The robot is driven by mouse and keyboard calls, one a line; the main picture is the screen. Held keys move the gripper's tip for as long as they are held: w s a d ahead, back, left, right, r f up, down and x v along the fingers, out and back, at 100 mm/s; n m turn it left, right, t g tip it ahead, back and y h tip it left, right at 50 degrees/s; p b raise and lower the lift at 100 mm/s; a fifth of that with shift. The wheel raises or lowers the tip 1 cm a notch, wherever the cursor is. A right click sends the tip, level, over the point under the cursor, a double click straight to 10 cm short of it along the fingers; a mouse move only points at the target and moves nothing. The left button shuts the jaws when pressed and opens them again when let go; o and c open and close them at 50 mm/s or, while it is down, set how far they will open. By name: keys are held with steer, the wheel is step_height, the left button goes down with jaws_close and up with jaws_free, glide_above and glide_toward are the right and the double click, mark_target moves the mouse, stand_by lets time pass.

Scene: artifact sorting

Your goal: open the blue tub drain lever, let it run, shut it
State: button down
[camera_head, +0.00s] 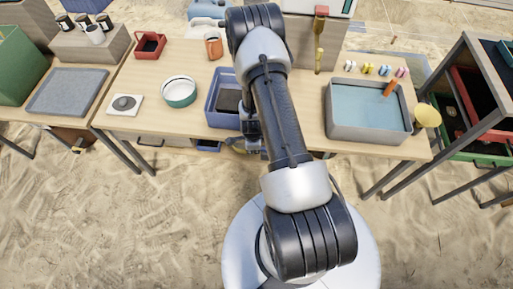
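A blue tub (211,112) with a dark inside stands near the front edge of the table, left of centre. My arm covers its right part. I cannot make out its drain lever. My gripper (250,146) is small in this view, at the tub's front right by the table edge, partly hidden by my own arm. Whether it touches anything, or is open or shut, does not show clearly.
A grey basin (369,131) of water stands on the right, with an orange item (390,88) at its edge. A white and green bowl (179,91), an orange mug (213,46) and a red tray (149,45) are on the left. A dark shelf (470,105) stands far right.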

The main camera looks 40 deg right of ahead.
stand_by(0.3)
steer(key=c, duration=1.6)
jaws_free()
steer(key=shift+o, duration=0.2)
step_height(320, 180, up, 8)
steer(key=s, duration=0.1)
steer(key=shift+a, duration=0.45)
steer(key=shift+s, duration=0.1)
